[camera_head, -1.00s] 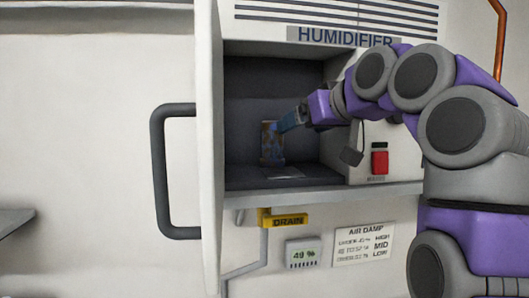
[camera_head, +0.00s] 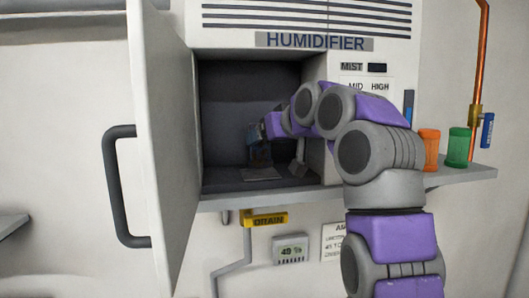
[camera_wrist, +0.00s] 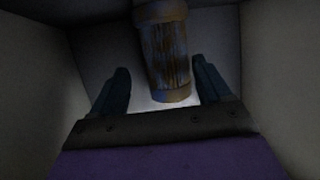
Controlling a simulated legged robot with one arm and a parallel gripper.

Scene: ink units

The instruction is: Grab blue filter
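A cylindrical filter (camera_wrist: 166,55), blue with brown stains and brown end rims, stands inside the open humidifier compartment (camera_head: 225,110). In the head view the filter (camera_head: 260,156) is small and dark, partly hidden by my gripper. My gripper (camera_wrist: 160,70) is open inside the compartment. In the wrist view its two dark fingers are on either side of the filter's lower part, with a visible gap on each side.
The humidifier's door (camera_head: 160,140) is swung open on the left. The compartment walls are close around my gripper. An orange canister (camera_head: 428,150) and a green canister (camera_head: 459,147) stand on the right shelf (camera_head: 465,172). A small blue item (camera_head: 487,130) is beyond them.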

